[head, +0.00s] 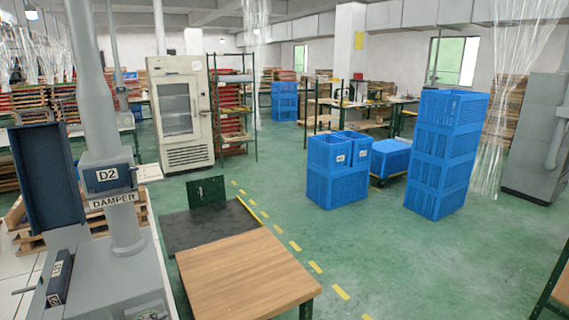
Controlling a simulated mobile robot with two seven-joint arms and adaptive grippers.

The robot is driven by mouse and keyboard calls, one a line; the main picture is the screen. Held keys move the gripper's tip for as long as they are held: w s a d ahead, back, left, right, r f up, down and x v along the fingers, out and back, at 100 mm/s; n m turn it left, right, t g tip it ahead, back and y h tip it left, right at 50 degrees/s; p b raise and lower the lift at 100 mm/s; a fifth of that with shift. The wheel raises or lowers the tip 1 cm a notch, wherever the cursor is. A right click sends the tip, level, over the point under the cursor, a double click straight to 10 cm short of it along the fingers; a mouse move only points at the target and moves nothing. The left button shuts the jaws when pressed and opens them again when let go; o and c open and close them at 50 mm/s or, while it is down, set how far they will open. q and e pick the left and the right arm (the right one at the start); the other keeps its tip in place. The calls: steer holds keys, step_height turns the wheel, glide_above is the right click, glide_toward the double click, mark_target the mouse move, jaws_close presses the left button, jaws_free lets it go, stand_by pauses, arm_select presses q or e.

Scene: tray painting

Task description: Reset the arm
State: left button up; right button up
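Neither of my grippers shows in the head view, and I see no part of either arm. How the arms are posed cannot be seen here. A bare wooden table top (245,278) lies at the bottom centre. A dark grey flat surface (208,228) adjoins its far side, with a small dark green upright plate (206,190) at its back.
A grey machine (110,285) with a vertical pipe and "D2 DAMPER" labels stands close at left. Stacked blue crates (443,155) and lower blue crates (338,185) stand on the green floor. A pale cabinet (180,112) is behind. The floor right of the table is clear.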

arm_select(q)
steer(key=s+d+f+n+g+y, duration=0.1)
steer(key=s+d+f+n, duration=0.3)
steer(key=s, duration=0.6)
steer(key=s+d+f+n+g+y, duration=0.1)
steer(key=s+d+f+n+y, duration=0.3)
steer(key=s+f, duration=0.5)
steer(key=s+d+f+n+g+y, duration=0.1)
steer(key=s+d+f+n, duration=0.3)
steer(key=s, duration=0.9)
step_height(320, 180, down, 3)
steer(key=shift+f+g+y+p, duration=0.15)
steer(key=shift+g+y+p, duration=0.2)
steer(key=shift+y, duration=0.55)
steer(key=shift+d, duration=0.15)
